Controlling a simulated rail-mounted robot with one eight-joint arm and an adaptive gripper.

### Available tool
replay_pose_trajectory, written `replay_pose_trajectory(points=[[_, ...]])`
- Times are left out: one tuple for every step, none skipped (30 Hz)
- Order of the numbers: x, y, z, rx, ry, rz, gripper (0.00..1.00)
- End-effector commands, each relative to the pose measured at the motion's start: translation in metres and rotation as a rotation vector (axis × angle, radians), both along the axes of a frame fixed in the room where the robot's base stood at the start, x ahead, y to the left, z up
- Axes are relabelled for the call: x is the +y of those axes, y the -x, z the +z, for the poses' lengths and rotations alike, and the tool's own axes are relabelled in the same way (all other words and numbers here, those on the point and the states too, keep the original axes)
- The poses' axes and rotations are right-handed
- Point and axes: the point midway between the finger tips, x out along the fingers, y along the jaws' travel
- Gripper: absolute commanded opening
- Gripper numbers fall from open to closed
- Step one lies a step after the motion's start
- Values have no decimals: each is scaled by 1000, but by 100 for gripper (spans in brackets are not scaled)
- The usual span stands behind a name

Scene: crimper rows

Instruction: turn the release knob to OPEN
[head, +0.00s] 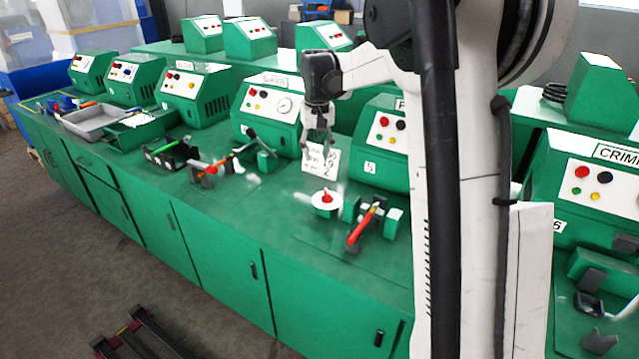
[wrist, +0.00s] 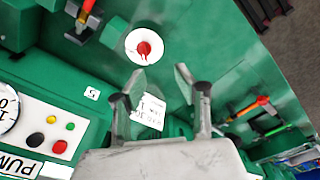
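The release knob (head: 326,198) is small and red, on a round white dial (head: 327,209) that lies on the green bench top. In the wrist view the red knob (wrist: 144,48) sits at the middle of its white dial (wrist: 133,56), just beyond the fingertips; no OPEN mark is readable. My gripper (head: 318,143) points down above the bench, behind the dial in the head view. In the wrist view my gripper (wrist: 160,75) has its two fingers well apart with nothing held between them. It is not touching the knob.
A fixture with a red-orange handle (head: 363,228) is right of the dial, and another (head: 216,170) is to the left. Green machines (head: 268,108) line the back. The bench front (head: 270,220) is clear.

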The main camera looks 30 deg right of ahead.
Motion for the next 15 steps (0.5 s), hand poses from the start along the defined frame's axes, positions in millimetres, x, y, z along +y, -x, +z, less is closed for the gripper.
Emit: replay_pose_trajectory(points=[[-10,-10,-6,16,-4,-8,30],[-14,-15,-10,24,-6,-12,30],[-20,-21,-16,37,-10,-16,30],[-24,-24,-20,45,-12,-19,30],[-27,-28,-24,52,-14,-22,30],[-32,-32,-28,61,-16,-25,30],[-34,-34,-31,68,-18,-27,30],[-37,-36,-34,72,-19,-29,30],[-40,-38,-37,77,-21,-31,30],[-41,-39,-39,80,-21,-32,30],[-42,-40,-40,83,-23,-33,30],[-43,-41,-42,86,-24,-34,30],[-44,-42,-44,87,-24,-34,30],[-44,-42,-45,88,-24,-34,30],[-44,-42,-47,89,-24,-34,30]])
